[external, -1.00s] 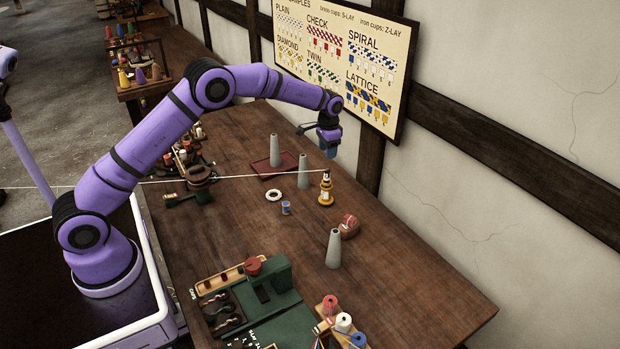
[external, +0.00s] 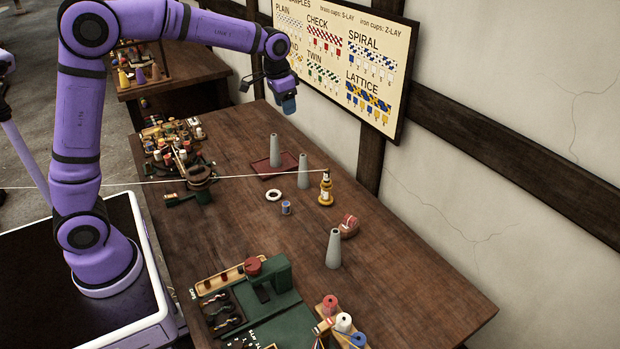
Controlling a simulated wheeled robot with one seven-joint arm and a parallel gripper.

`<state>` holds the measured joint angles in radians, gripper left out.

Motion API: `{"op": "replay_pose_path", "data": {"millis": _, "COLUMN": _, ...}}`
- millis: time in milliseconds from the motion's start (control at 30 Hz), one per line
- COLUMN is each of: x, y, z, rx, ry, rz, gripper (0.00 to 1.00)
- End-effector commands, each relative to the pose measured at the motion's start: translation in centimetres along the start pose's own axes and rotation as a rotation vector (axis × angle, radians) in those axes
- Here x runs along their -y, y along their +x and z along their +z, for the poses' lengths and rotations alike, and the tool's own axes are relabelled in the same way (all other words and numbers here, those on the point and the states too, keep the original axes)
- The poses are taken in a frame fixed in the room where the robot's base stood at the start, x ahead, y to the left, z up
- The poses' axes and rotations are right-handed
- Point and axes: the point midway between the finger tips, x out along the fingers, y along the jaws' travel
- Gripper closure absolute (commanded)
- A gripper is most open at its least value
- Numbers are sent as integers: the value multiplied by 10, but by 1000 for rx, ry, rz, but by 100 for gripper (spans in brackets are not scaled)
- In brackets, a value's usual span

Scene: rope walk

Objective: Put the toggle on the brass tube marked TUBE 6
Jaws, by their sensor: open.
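My gripper (external: 288,104) hangs from the purple arm, pointing down, high above the far part of the wooden table (external: 255,220) and in front of the sample board. It is open, and I see nothing held between its fingers. I cannot pick out the toggle for certain at this size. No label reading TUBE 6 is legible, so I cannot tell which tube it is. A cluster of small parts (external: 172,138), some orange and brass-coloured, sits at the table's far left, below and left of my gripper.
Grey cones (external: 334,249) stand on the table near a yellow bottle-like post (external: 326,190). A taut white line (external: 100,186) runs from the left to this post. A green machine (external: 265,295) and spools (external: 343,322) are in front. The right side is clear.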

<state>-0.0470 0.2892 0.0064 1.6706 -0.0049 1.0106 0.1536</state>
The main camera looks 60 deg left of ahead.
Motion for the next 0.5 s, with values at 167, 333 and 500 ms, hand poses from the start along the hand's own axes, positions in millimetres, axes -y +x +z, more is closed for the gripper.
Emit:
{"op": "replay_pose_path", "data": {"millis": 167, "x": -13, "y": -51, "z": 58, "rx": -52, "ry": -15, "rz": -6, "gripper": 50}}
{"op": "replay_pose_path", "data": {"millis": 333, "x": -25, "y": -84, "z": 118, "rx": -96, "ry": -30, "rz": -9, "gripper": 50}}
{"op": "replay_pose_path", "data": {"millis": 500, "x": -36, "y": -106, "z": 180, "rx": -140, "ry": -45, "rz": -11, "gripper": 50}}
